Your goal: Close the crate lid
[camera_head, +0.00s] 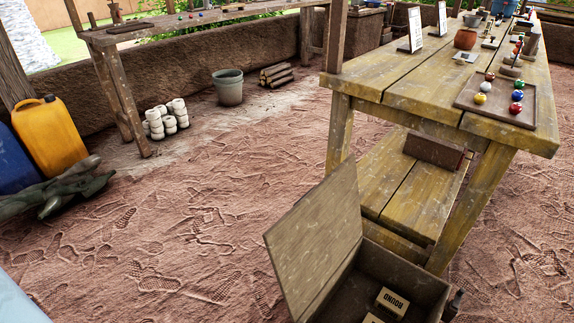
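A wooden crate (416,281) stands at the bottom of the view, right of the middle, in front of the table. Its lid (316,240) is open, raised and tilted up on the crate's left side. Inside the crate is a small pale block (392,302) marked "ROUND", and part of another pale piece shows at the bottom edge. The crate's near part is cut off by the frame. Neither of my grippers is in view.
A wooden table (386,70) with a lower shelf (412,190) stands behind the crate. A tray (497,102) of coloured balls lies on it. A dark bottle-like thing (453,305) is right of the crate. Open sandy floor (190,235) lies to the left.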

